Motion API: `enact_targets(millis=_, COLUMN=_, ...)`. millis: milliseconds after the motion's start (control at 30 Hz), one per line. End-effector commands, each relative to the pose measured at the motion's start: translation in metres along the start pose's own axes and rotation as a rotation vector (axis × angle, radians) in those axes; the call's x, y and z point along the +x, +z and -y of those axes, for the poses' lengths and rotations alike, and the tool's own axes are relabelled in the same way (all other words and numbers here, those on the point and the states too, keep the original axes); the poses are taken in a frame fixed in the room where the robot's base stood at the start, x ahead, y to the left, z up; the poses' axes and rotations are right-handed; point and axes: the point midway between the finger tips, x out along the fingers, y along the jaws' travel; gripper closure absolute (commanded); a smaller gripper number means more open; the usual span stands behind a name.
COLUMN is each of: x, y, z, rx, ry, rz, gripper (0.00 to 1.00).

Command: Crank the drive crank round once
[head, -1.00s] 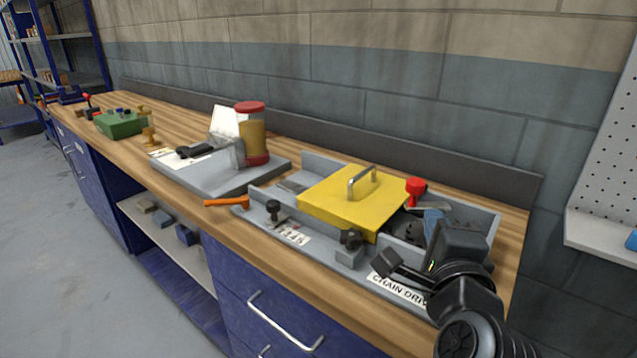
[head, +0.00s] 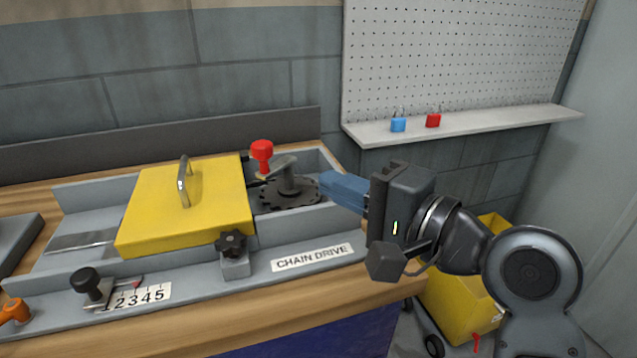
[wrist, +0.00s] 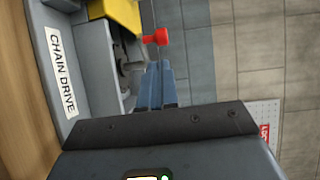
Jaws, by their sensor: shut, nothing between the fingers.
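The drive crank is a grey arm (head: 280,168) on a hub above a dark toothed sprocket (head: 290,195), with an upright red knob (head: 262,152) at its left end. The red knob also shows in the wrist view (wrist: 157,37), just beyond my fingertips. My gripper (head: 326,184) has blue fingers, shut and empty, pointing left towards the hub from the right end of the chain drive housing. The fingers look apart from the knob; the exact gap to the crank arm is unclear. In the wrist view, my gripper (wrist: 158,66) hides part of the sprocket area.
A yellow cover (head: 150,215) with a metal handle sits left of the crank. A black star knob (head: 231,243) and a black-knobbed slider (head: 90,285) are at the housing front. A shelf (head: 470,125) holds blue and red padlocks. A yellow bin (head: 450,300) stands right of the bench.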

Motion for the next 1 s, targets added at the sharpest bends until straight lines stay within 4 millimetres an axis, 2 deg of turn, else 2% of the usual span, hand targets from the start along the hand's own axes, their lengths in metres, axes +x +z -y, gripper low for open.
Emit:
enact_targets(millis=300, x=0.065, y=0.001, z=0.002, rx=0.002, ry=-0.002, rz=0.003, gripper=1.0)
enact_targets(millis=500, x=0.096, y=0.001, z=0.001, rx=0.002, ry=-0.001, rz=0.002, gripper=1.0)
enact_targets(millis=700, x=0.11, y=0.0, z=0.001, rx=0.0, ry=-0.001, rz=0.0, gripper=1.0)
enact_targets(millis=1000, x=0.113, y=0.0, z=0.0, rx=0.0, ry=0.0, rz=-0.001, gripper=1.0)
